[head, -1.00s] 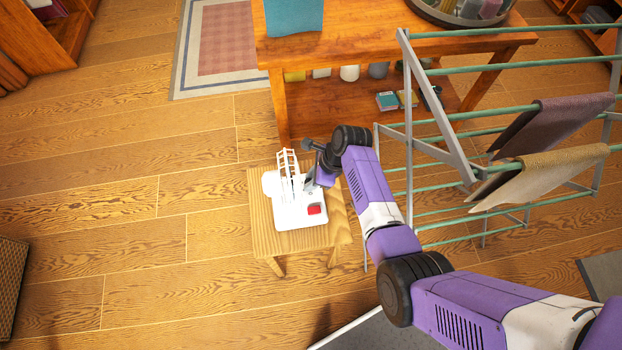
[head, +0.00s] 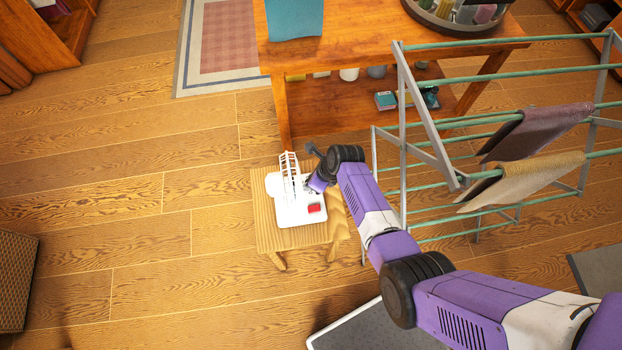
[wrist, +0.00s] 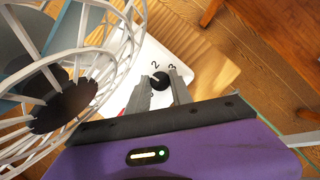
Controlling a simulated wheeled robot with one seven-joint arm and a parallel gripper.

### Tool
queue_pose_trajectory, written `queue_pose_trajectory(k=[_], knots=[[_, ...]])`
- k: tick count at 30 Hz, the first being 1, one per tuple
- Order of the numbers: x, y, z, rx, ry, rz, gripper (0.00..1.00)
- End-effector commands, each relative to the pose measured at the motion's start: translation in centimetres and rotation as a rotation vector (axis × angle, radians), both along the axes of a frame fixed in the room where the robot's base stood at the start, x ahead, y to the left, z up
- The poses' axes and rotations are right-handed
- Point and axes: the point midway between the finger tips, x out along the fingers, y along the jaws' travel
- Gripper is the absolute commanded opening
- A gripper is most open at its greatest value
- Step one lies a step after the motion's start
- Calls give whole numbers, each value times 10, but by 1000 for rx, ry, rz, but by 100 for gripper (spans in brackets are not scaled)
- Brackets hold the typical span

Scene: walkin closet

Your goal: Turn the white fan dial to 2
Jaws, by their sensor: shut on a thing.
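The white fan (head: 283,212) stands on a small wooden stool, with its wire cage upright. In the wrist view the cage (wrist: 84,40) fills the left side. The black dial (wrist: 160,84) sits on the white base, with the printed numbers 2 and 3 just beyond it. A small light mark shows on the dial's upper left part; I cannot tell exactly which number it points to. My gripper (wrist: 160,78) is shut on the dial, one finger on each side. In the head view my gripper (head: 313,184) is at the fan's right side and the dial is hidden.
The wooden stool (head: 264,236) has a narrow bare margin. A red patch (head: 314,208) shows on the fan's base. A drying rack (head: 402,150) with cloths stands close on the right. A wooden table (head: 370,50) is behind. Open floor lies to the left.

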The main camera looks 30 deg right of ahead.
Motion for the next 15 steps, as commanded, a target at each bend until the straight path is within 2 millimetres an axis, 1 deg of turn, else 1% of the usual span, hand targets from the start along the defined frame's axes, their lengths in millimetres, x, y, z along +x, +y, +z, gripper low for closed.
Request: queue_pose_trajectory(k=[1, 2, 4, 5, 15], knots=[[0, 0, 0, 0, -1, 0, 0], [0, 0, 0, 0, -1, 0, 32], [0, 0, 0, 0, -1, 0, 46], [0, 0, 0, 1, -1, 0, 48], [0, 0, 0, 1, -1, 1, 48]])
